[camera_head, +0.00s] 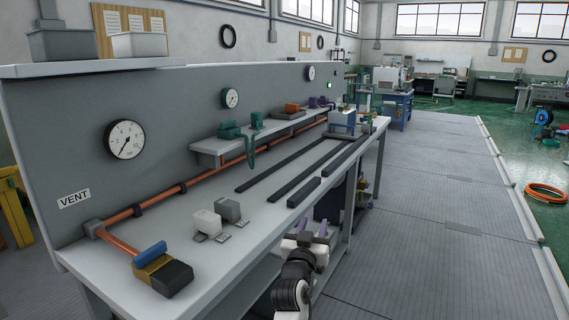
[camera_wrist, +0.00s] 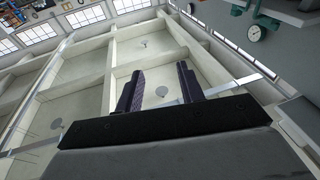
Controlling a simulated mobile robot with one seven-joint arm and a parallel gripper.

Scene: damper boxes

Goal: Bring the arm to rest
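My gripper (camera_head: 312,228) shows low in the head view, in front of the bench's front edge, with its arm below it. In the wrist view its two dark fingers (camera_wrist: 158,88) stand apart with only the ceiling between them, so it is open and empty. The wrist view looks up at the ceiling and windows. The gripper appears clear of the bench (camera_head: 250,245), though the exact gap cannot be told.
On the bench stand two small box-shaped parts (camera_head: 208,222), dark rails (camera_head: 305,192) and a blue, yellow and black fitting (camera_head: 163,270). A shelf (camera_head: 215,147) holds green parts. The grey floor (camera_head: 430,220) right of the bench is clear.

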